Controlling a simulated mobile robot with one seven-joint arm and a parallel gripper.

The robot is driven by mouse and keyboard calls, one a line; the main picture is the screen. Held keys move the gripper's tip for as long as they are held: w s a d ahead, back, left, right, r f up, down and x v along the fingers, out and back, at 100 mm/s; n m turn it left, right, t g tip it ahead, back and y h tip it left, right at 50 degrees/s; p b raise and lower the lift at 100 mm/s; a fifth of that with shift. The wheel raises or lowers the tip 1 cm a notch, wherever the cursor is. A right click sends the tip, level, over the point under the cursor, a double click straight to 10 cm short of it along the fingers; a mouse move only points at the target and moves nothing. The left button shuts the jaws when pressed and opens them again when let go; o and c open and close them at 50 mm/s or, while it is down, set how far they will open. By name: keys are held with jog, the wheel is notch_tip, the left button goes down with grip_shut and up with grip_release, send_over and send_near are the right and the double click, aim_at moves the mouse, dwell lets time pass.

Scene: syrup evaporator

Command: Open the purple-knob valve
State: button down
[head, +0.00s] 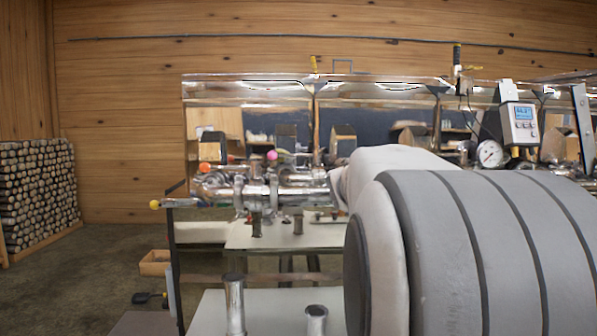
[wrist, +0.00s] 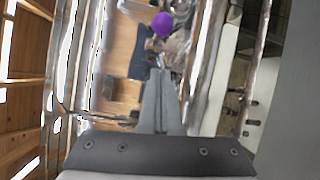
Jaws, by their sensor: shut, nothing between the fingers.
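The purple knob (wrist: 162,24) shows as a round ball near the top of the wrist view. The valve part under it is blurred among shiny pipes, and I cannot tell how far it is turned. My gripper (wrist: 161,72) is shut and empty, its fingertips pointing toward the knob with a visible gap between them. In the head view my arm covers the right front, and my gripper is hidden behind it. A pink knob (head: 272,155) stands above the pipes there; I cannot tell whether it is the purple one.
The shiny evaporator pan (head: 250,90) runs along the back, with steel pipes (head: 255,192) in front. A yellow knob (head: 154,204) sticks out at the left end. A digital meter (head: 522,124) and a dial gauge (head: 490,154) stand at right. Stacked firewood (head: 38,190) is far left.

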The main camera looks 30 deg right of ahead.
jog(key=s+d+v, duration=0.1)
jog(key=s+v, duration=0.1)
jog(key=v, duration=0.6)
jog(key=s+a+f+m+g+y, duration=0.1)
jog(key=s+a+f+m+y, duration=0.3)
jog(key=a+f, duration=0.55)
jog(key=s+a+f+m+g+y, duration=0.2)
jog(key=s+a+f+y, duration=0.4)
jog(key=a, duration=0.7)
jog(key=s+a+f+m+g+y, duration=0.1)
jog(key=s+a+f+m+y, duration=0.3)
jog(key=a+f, duration=0.65)
notch_tip(320, 180, up, 19)
jog(key=a+n+p, duration=0.1)
jog(key=p, duration=1.7)
jog(key=shift+s+p, duration=0.35)
jog(key=shift+p, duration=0.05)
jog(key=c, duration=1.5)
grip_release()
jog(key=shift+a, duration=0.15)
jog(key=shift+c, duration=0.2)
